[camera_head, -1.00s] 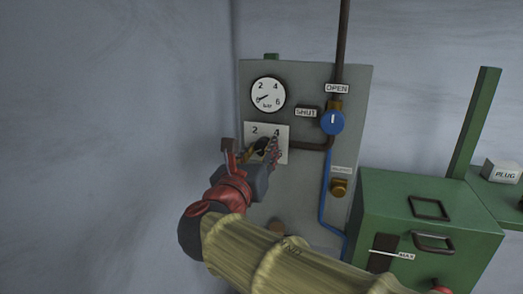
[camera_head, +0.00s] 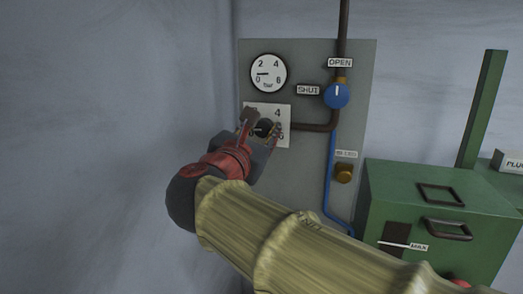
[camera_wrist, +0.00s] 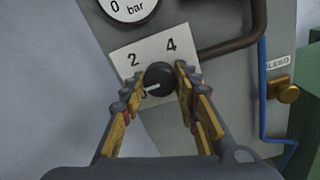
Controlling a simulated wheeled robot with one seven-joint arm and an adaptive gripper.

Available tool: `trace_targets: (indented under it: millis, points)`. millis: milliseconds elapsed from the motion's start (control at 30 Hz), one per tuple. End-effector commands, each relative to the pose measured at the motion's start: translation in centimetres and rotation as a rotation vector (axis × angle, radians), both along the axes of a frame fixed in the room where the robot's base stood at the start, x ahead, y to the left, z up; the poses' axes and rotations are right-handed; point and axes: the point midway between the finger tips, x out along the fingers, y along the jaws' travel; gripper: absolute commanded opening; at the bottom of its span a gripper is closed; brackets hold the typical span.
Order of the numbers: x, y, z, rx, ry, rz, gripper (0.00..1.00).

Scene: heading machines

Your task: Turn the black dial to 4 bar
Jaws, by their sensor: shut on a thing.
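The black dial (camera_wrist: 159,76) sits on a white plate (camera_wrist: 128,62) marked 2 and 4, with other numbers partly covered. In the wrist view its white mark points left, toward the number partly hidden by the left finger. My gripper (camera_head: 262,130) is shut on the dial, one finger on each side; its fingers (camera_wrist: 157,83) also show in the wrist view. Above the plate, the round white gauge (camera_head: 269,72) is marked 0, 2, 4, 6 bar. Its needle points left, a little above the 0.
A blue knob (camera_head: 337,96) on the pipe has OPEN and SHUT labels. A brass knob (camera_head: 344,173) sits lower on the grey panel (camera_head: 300,190), beside a blue hose. A green box (camera_head: 400,200) stands at right; a wall is close at left.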

Motion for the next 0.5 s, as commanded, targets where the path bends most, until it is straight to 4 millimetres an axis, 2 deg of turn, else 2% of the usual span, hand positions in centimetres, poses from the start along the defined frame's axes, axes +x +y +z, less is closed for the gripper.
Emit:
trace_targets:
  millis: [33, 500]
  points:
    - [-0.01, 0.02, -0.65, 0.042, -0.017, 0.001, 0.06]
    - [0.02, 0.03, -0.63, 0.462, -0.168, -0.001, 0.06]
